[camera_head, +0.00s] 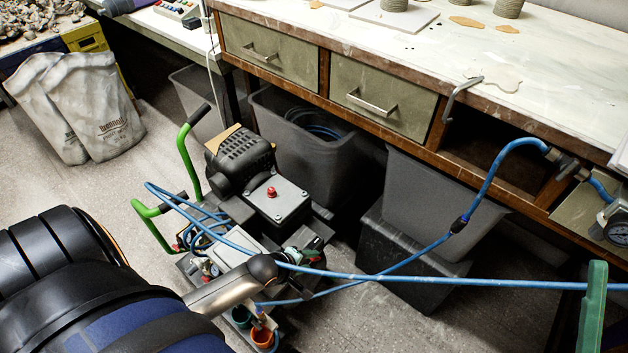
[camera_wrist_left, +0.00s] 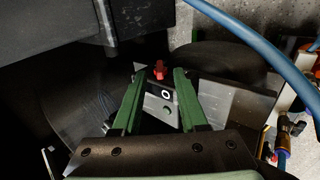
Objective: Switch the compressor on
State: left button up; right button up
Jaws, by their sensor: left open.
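The compressor (camera_head: 240,160) stands on the floor in the head view, with a black ribbed motor and green handles. Its grey box (camera_head: 285,203) carries a red knob (camera_head: 271,192) on top. My left gripper (camera_head: 303,250) is beside the box, on its near side; its fingers are small and partly hidden there. In the left wrist view, my left gripper (camera_wrist_left: 159,76) has its green fingers apart and empty. A red switch (camera_wrist_left: 159,69) appears between the fingertips, above a dark panel with a white ring mark (camera_wrist_left: 166,94). I cannot tell whether the fingers touch it.
Blue hose (camera_head: 400,279) crosses in front of the compressor and runs up to the workbench (camera_head: 420,60). Grey bins (camera_head: 300,150) stand close behind. A green part (camera_head: 593,305) at the right edge may be my right gripper's finger. White sacks (camera_head: 85,110) stand left.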

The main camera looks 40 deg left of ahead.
aim_at(313, 260)
pick_arm(q)
jog(key=shift+w+f+b, duration=0.3)
jog(key=shift+w+f, duration=0.15)
jog(key=shift+f, duration=0.1)
jog(key=shift+w+f+b, duration=0.4)
jog(key=shift+f, duration=0.15)
jog(key=shift+w+d+f, duration=0.1)
jog(key=shift+w+f, duration=0.25)
jog(key=shift+w, duration=0.05)
pick_arm(e)
jog(key=s+n+y, duration=0.2)
jog(key=y, duration=0.1)
jog(key=shift+a+r, duration=0.2)
jog(key=shift+r, duration=0.2)
pick_arm(q)
jog(key=shift+c, duration=0.4)
grip_shut()
